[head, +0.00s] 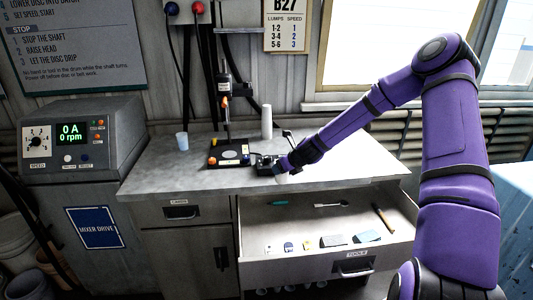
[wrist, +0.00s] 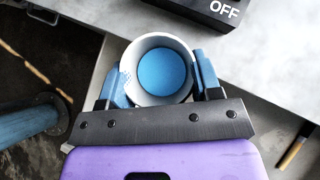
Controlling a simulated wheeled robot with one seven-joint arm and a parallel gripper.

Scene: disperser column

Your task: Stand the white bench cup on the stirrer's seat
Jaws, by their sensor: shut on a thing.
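The white bench cup (wrist: 158,70), blue inside, is between the two blue-padded fingers of my gripper (wrist: 157,88) in the wrist view. The gripper is shut on it, and I look down into its open top. In the head view my gripper (head: 281,174) is at the bench's front edge, with a small pale part of the cup (head: 281,179) showing below it. The stirrer (head: 225,90) stands further back and left, its shaft above a dark square base (head: 229,153) with coloured knobs. Which part of the base is the seat is unclear.
A black switch box (head: 264,162) marked OFF is close beside my gripper. A white cylinder (head: 266,122) and a pale blue cup (head: 182,141) stand on the bench (head: 160,178). An open tool drawer (head: 300,222) juts out below. The bench's left front is clear.

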